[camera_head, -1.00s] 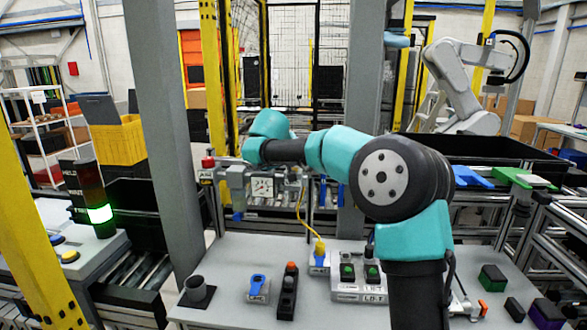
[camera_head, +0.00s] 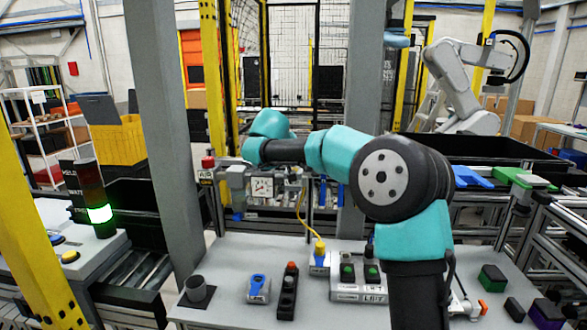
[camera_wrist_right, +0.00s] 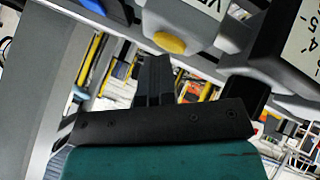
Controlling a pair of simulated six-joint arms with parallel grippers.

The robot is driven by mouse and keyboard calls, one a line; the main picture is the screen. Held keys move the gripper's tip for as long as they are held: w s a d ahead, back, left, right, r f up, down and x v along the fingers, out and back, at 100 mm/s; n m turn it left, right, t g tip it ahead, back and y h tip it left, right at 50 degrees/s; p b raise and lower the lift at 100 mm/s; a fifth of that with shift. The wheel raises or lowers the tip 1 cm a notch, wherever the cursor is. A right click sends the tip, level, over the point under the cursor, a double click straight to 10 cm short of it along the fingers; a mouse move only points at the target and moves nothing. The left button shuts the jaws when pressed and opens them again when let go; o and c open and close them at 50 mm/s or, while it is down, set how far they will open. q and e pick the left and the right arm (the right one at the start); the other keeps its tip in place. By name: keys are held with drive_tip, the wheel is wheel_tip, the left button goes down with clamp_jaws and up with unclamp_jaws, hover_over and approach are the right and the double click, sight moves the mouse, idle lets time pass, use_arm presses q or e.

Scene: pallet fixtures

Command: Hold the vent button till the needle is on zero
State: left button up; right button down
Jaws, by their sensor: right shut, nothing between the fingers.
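The dial gauge (camera_head: 262,188) has a white face and stands on the frame behind the table. Its needle is too small to read in the head view. In the right wrist view part of a numbered dial (camera_wrist_right: 300,42) shows at the right edge, without a clear needle. The yellow vent button (camera_wrist_right: 169,42) sits on a grey box with a partly cut-off label. My right gripper (camera_wrist_right: 157,62) is shut and empty, its fingertips right at the button's edge; I cannot tell whether they touch it. In the head view my right arm hides the gripper. My left gripper is out of view.
A red button (camera_head: 208,162) stands left of the gauge. A yellow cable (camera_head: 303,212) hangs behind. A grey post (camera_head: 170,130) rises at left.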

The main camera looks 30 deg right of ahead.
drive_tip(key=shift+r, duration=0.9)
drive_tip(key=shift+r, duration=2.5)
